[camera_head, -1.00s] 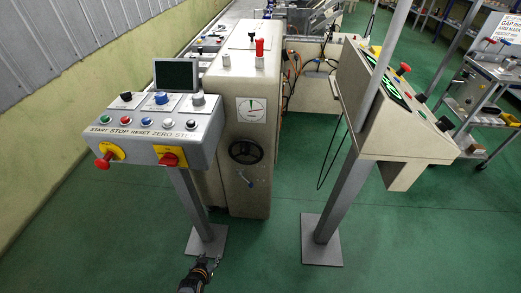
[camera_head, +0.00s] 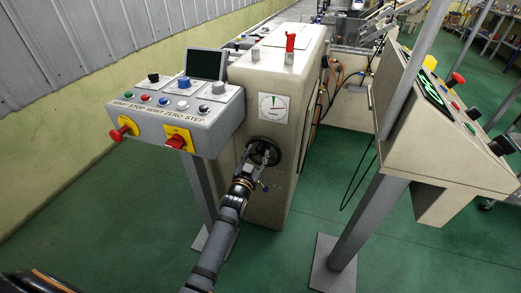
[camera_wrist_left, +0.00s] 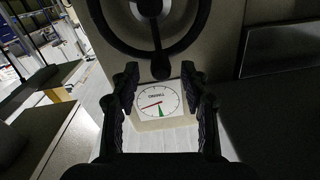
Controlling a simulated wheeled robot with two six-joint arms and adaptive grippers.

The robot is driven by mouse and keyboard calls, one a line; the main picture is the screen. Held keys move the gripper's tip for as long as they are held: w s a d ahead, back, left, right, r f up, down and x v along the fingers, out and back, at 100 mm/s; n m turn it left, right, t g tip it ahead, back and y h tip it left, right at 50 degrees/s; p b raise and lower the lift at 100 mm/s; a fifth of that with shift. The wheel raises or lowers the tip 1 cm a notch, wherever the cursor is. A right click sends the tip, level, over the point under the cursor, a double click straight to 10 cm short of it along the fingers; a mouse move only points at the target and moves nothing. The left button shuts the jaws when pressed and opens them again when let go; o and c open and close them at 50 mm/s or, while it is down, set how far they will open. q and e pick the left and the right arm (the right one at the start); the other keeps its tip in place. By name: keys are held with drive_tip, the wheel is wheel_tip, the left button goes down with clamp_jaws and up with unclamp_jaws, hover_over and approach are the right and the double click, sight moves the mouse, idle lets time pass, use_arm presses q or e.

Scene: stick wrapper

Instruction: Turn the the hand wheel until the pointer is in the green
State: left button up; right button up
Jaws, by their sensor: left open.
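The black hand wheel (camera_head: 272,149) is on the front of the beige machine, partly hidden behind my left gripper (camera_head: 254,160). The left wrist view shows the wheel's rim (camera_wrist_left: 112,42) above the fingers. My left gripper (camera_wrist_left: 160,74) is open there, with a dark knob or grip (camera_wrist_left: 160,68) of the wheel between its fingertips; contact is unclear. The white round dial (camera_head: 273,107) sits above the wheel. In the left wrist view the dial (camera_wrist_left: 170,97) appears upside down; its red pointer lies clearly outside the green wedge. My right gripper is not in view.
A grey control box (camera_head: 205,130) with buttons and two red-yellow switches stands left of the wheel. A slanted console (camera_head: 460,140) on a grey post stands to the right. A small blue-tipped lever (camera_head: 264,187) is below the wheel. Green floor between the posts is open.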

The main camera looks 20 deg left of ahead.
use_arm(q)
drive_tip(key=shift+w+a+b, duration=0.1)
drive_tip(key=shift+w+b, duration=0.2)
drive_tip(key=shift+w, duration=1.6)
drive_tip(key=shift+c, duration=0.6)
clamp_jaws()
